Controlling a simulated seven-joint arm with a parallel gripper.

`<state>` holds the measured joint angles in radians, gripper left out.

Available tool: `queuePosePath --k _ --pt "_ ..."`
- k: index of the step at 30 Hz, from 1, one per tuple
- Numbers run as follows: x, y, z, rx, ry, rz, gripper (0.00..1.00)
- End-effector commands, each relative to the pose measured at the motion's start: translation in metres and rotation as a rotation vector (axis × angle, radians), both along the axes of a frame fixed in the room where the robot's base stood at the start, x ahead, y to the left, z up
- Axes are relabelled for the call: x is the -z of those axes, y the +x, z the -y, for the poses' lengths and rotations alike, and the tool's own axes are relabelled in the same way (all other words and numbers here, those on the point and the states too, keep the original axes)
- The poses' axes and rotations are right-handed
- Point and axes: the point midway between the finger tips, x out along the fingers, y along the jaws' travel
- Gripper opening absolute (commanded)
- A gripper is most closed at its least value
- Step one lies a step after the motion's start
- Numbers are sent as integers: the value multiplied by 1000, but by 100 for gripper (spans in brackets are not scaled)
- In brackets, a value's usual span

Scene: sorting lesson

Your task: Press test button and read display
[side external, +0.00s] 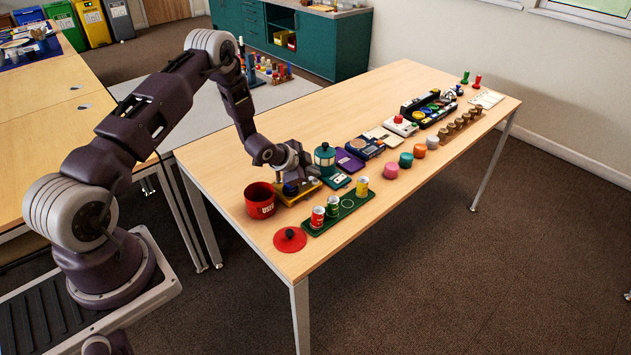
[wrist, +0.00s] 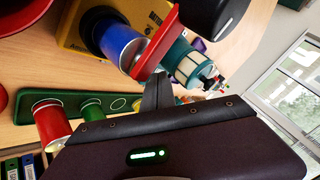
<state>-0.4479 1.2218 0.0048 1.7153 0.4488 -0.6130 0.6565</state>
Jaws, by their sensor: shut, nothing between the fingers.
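A yellow box (side external: 297,193) with dark lettering, which looks like the tester, lies near the table's left end. In the wrist view the yellow box (wrist: 80,35) is partly cut off, and its lettering is too small to read surely. A blue cylinder (wrist: 122,44) sits against it, beside a red upright part (wrist: 157,42). My gripper (side external: 293,181) is low over the yellow box, with its fingertips hard to make out. In the wrist view my gripper (wrist: 157,92) is shut and empty, close to the red part. No button or display reading can be made out.
A red pot (side external: 260,202) stands left of the box; its red lid (side external: 290,240) lies in front. A green tray (side external: 330,221) with several small cans is close in front. A teal lantern (side external: 325,158) stands just right. More items line the table; its front edge is clear.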

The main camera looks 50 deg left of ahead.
Motion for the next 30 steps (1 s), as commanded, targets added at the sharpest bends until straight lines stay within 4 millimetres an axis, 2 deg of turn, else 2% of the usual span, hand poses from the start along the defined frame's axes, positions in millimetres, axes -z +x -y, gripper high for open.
queuePosePath --k 30 --pt "12 0 0 0 0 0 0"
